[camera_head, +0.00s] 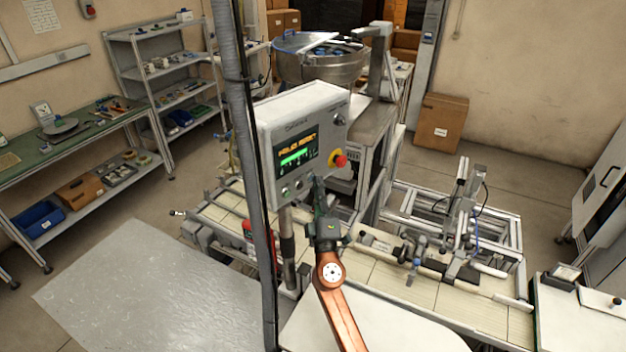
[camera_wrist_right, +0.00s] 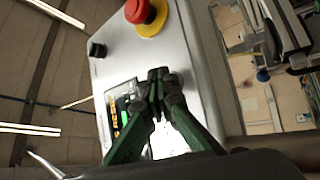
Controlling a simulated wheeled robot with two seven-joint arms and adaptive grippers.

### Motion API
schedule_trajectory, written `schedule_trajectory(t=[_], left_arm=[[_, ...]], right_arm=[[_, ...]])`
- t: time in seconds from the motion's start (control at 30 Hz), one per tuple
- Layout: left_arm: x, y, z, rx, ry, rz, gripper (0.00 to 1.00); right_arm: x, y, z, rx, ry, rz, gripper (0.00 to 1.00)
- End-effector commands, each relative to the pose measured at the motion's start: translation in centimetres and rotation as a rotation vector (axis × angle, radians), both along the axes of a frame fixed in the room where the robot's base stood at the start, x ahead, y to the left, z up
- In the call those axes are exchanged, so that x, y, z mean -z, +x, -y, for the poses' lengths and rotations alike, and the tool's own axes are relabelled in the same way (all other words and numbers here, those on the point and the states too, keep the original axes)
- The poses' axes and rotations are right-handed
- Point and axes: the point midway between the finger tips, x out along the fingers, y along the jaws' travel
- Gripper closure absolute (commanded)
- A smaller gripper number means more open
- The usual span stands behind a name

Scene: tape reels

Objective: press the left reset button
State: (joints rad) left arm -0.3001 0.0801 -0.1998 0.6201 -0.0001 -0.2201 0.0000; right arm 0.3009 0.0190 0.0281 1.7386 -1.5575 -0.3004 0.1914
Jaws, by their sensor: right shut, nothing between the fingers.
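A grey control box (camera_head: 302,112) stands on a post, with a lit screen (camera_head: 296,151) and a red emergency knob on a yellow collar (camera_head: 338,160). Two small round buttons sit low on its face; the left one (camera_head: 285,192) is at the lower left below the screen. My right gripper (camera_head: 318,184) is shut and empty, just right of the buttons, pointing up at the panel. In the wrist view its closed fingertips (camera_wrist_right: 160,76) overlap the box face beside the screen (camera_wrist_right: 118,108); the buttons are not visible there. I cannot tell whether the fingertips touch the panel. My left gripper is out of view.
The red knob also shows close ahead in the wrist view (camera_wrist_right: 140,12), with a black knob (camera_wrist_right: 97,49) beside it. A conveyor (camera_head: 400,285) with fixtures runs below and right of the box.

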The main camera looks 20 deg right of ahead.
Motion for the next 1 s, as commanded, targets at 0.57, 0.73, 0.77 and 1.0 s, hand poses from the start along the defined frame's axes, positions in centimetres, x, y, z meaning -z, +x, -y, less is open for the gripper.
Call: schedule_trajectory(t=[0.57,0.73,0.77,1.0], left_arm=[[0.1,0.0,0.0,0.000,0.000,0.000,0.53],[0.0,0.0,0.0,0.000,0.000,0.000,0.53],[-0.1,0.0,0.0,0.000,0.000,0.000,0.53],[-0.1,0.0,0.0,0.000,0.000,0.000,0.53]], right_arm=[[0.0,0.0,-0.1,0.000,-0.001,0.000,1.00],[-0.1,-0.7,0.2,-0.001,-0.001,0.001,1.00],[-0.1,-0.8,0.3,-0.001,0.000,0.000,1.00],[-0.1,-1.3,0.5,0.000,-0.001,0.001,1.00]])
